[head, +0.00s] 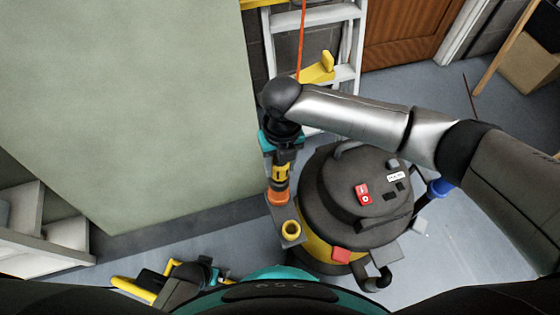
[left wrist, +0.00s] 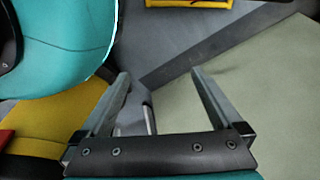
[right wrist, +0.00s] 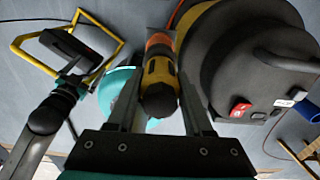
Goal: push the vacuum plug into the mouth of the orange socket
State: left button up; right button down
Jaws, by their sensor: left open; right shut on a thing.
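The vacuum plug (head: 281,172) is yellow and black and points down in the head view. My right gripper (head: 283,150) is shut on it, and the right wrist view shows the plug (right wrist: 159,85) between the fingers. The orange socket (head: 277,195) is directly below the plug's lower end, beside the vacuum. In the right wrist view the socket (right wrist: 160,42) lines up with the plug. The two look in contact, but the mouth is hidden and I cannot tell how deep the plug sits. My left gripper (left wrist: 160,75) is open and empty.
The black and yellow vacuum (head: 355,195) stands just right of the plug. A pale green panel (head: 130,110) is at the left. A yellow-framed object (head: 133,289) lies near my left arm. A ladder (head: 340,45) stands behind.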

pick_arm(q)
jog(key=shift+f+b, duration=0.5)
jog(key=shift+f, duration=0.05)
pick_arm(e)
jog(key=shift+f, duration=0.95)
jog(key=shift+c, duration=1.1)
grip_release()
jog(key=shift+r, duration=0.3)
notch_tip(320, 180, up, 5)
jog(key=p, duration=0.2)
jog(key=shift+r+p, duration=0.2)
jog(key=shift+p, duration=0.1)
pick_arm(q)
jog(key=s+a+f, duration=0.2)
jog(key=s+a, duration=0.2)
jog(key=s, duration=0.2)
jog(key=shift+a, duration=0.15)
pick_arm(e)
jog(key=shift+r, duration=0.8)
